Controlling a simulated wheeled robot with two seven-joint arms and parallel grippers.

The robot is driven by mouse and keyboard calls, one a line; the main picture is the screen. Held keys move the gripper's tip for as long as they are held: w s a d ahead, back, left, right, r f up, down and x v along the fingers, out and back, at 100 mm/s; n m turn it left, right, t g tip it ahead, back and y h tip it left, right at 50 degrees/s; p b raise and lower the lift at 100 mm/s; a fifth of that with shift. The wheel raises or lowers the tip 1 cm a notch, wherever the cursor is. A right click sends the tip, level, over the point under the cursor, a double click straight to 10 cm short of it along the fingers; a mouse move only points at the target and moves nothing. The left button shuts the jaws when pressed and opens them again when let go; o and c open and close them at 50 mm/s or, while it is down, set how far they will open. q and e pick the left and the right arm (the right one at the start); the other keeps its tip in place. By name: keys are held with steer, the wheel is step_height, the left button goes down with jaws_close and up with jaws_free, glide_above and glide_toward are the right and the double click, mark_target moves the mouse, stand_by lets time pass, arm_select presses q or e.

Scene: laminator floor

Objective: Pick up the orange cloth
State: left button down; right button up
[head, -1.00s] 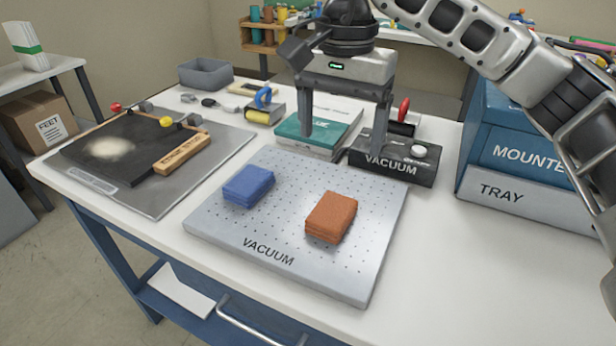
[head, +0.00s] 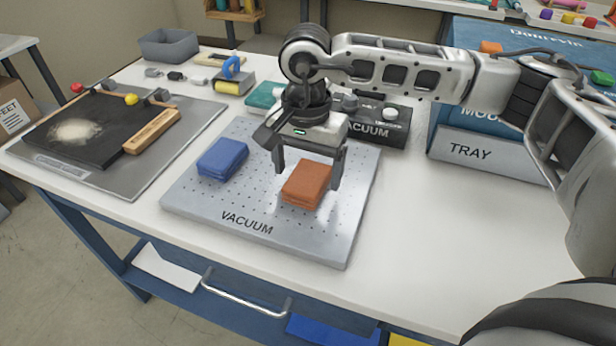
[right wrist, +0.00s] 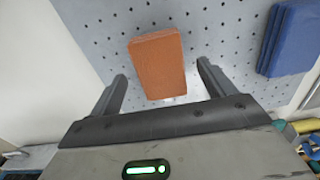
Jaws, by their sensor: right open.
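The orange cloth (head: 306,184) lies folded on the perforated vacuum plate (head: 290,237). My right gripper (head: 307,180) is open above it, with one finger to each side of the cloth in the head view. In the right wrist view the cloth (right wrist: 158,64) shows between and just beyond the open fingertips (right wrist: 161,72), apart from both. Nothing is held. A folded blue cloth (head: 222,158) lies on the same plate to the left. My left gripper does not show.
A dark board with a wooden block (head: 152,131) lies on a grey mat at the left. A black vacuum box (head: 385,124) and a teal stack (head: 263,95) stand behind the plate. A blue cabinet with a tray (head: 485,154) is at the right. The white tabletop right of the plate is clear.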

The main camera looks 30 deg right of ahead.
step_height(320, 180, down, 2)
steer(key=shift+c, duration=0.3)
steer(key=c, duration=1)
steer(key=shift+r, duration=0.1)
steer(key=shift+r, duration=0.5)
steer(key=w+a+r+b, duration=0.1)
steer(key=a+r, duration=0.3)
steer(key=w+a+r, duration=0.1)
steer(key=a+r, duration=0.3)
steer(key=a, duration=0.1)
steer(key=w+a+r+b, duration=0.1)
steer(key=a+r, duration=0.3)
steer(key=shift+a+b, duration=0.3)
steer(key=shift+a, duration=0.1)
